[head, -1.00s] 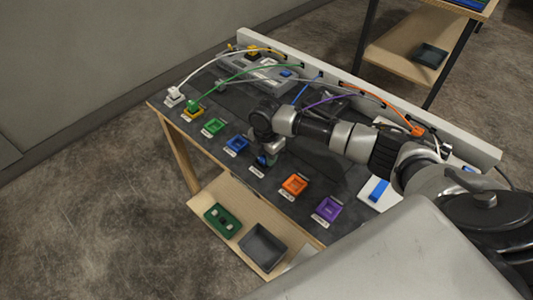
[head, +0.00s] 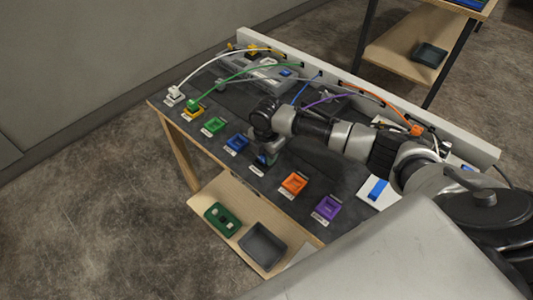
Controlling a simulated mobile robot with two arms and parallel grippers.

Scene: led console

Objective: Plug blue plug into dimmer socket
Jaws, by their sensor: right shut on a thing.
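My right gripper (head: 268,156) is over the front row of sockets on the dark console top, between the blue socket (head: 237,143) and the orange socket (head: 294,184). It is shut on a small blue piece (head: 262,160), which looks like the blue plug and is mostly hidden by the fingers. The socket below it is mostly covered, so I cannot tell whether the plug is seated. A blue cable (head: 304,90) runs from the back rail toward the gripper. The socket labels are too small to read. My left gripper is not in view.
A white plug (head: 174,91) and a green plug (head: 193,104) stand at the left sockets, with cables arching above. The green socket (head: 213,125) and purple socket (head: 328,207) look empty. An orange plug (head: 416,130) lies at the back right. A shelf below holds trays.

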